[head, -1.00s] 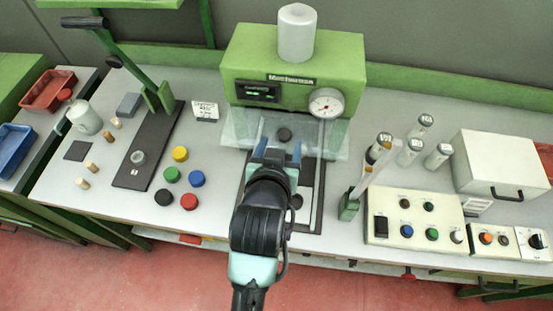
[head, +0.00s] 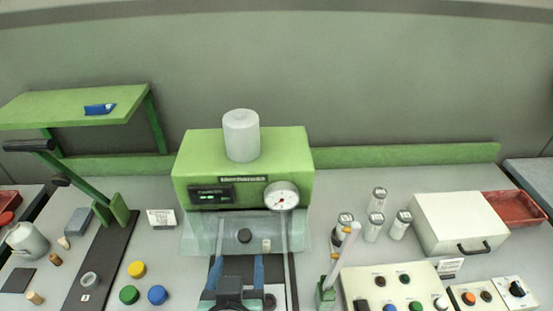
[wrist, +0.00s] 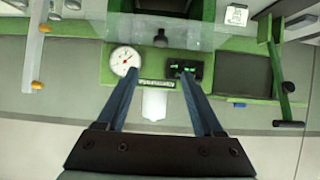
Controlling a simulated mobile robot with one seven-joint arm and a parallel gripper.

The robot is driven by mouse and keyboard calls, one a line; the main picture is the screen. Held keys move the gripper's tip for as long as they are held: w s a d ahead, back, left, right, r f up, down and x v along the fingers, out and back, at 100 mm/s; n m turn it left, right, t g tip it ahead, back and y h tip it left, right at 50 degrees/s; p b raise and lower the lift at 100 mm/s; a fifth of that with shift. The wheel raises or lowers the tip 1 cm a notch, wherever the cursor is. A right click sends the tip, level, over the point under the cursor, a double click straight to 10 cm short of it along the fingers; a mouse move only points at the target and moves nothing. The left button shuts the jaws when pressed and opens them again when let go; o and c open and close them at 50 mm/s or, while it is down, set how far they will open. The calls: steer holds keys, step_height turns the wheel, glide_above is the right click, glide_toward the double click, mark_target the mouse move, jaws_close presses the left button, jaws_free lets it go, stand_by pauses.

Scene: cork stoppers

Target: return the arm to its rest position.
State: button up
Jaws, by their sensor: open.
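My gripper (head: 239,272) is at the bottom centre of the head view, in front of the green press machine (head: 243,172). Its two blue fingers are spread apart and nothing shows between them. In the wrist view the open fingers (wrist: 159,77) point toward the machine's front, which appears upside down with its dial (wrist: 124,60) and display. Most of my arm is below the edge of the head view.
A clear shield (head: 205,236) hangs on the machine's front. Left are a lever press (head: 85,262) and coloured caps (head: 157,294). Right are a green stand with a tilted tube, white-labelled vials (head: 373,227), a control box (head: 392,283) and a white case (head: 461,220).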

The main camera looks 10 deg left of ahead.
steer(key=w+d+r+t, duration=0.2)
steer(key=r, duration=0.5)
steer(key=w+d+r+m+t+b, duration=0.1)
steer(key=w+d+r+t, duration=0.15)
steer(key=r, duration=0.55)
steer(key=w+d+r+t, duration=0.1)
steer(key=w+r+t, duration=0.2)
steer(key=r, duration=0.4)
steer(key=s+d+r+t+h, duration=0.1)
steer(key=s+d+r+t, duration=0.1)
steer(key=r, duration=0.6)
steer(key=s+d+r+m+t+h, duration=0.1)
steer(key=s+d+r+t, duration=0.2)
steer(key=r, duration=0.5)
steer(key=s+d+r+m+t+h, duration=0.1)
steer(key=s+d+r+t, duration=0.1)
steer(key=r, duration=0.6)
steer(key=shift+s+d+r+t+b, duration=0.2)
steer(key=shift+s+d+t+b, duration=0.3)
steer(key=shift+s, duration=0.45)
